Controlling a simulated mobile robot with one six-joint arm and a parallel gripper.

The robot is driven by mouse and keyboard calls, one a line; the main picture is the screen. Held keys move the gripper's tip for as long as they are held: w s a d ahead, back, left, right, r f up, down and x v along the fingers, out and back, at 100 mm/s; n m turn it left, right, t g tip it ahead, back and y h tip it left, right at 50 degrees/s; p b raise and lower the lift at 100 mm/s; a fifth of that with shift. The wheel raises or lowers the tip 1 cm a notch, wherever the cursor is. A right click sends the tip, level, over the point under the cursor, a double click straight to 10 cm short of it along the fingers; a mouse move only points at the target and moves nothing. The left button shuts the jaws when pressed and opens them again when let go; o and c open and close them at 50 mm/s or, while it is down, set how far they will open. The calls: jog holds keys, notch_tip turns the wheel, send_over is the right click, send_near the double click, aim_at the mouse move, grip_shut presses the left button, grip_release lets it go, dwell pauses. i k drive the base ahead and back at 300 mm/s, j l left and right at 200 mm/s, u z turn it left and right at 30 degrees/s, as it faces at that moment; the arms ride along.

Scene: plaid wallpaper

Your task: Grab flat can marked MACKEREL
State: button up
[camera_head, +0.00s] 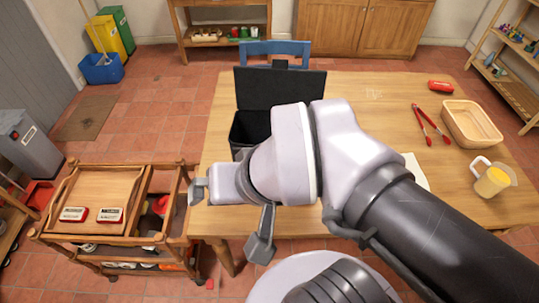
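Two flat cans with red sides and pale labels lie side by side on the left part of the wooden cart's top, one on the left (73,214) and one on the right (110,215). Their lettering is too small to read, so I cannot tell which is marked MACKEREL. My gripper (231,217) is to the right of the cart, near the table's left edge. Its two grey fingers are spread wide apart, with nothing seen between them. It is well apart from both cans. My arm hides part of the table.
The wooden cart (84,183) has a raised rim and a right compartment with dark and red items. The wooden table (390,100) holds an open black box (279,88), red tongs (431,125), a basket (472,124), a yellow-filled jug (492,181) and a red item (440,86).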

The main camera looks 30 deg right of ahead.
aim_at(106, 214)
jog(key=i+j, duration=0.15)
jog(key=j, duration=0.2)
jog(key=i+j, duration=0.15)
jog(key=j, duration=0.2)
jog(key=i+j+u, duration=0.1)
jog(key=j, duration=0.25)
jog(key=i+j, duration=0.15)
jog(key=j, duration=0.2)
jog(key=i+j, duration=0.2)
jog(key=j, duration=0.15)
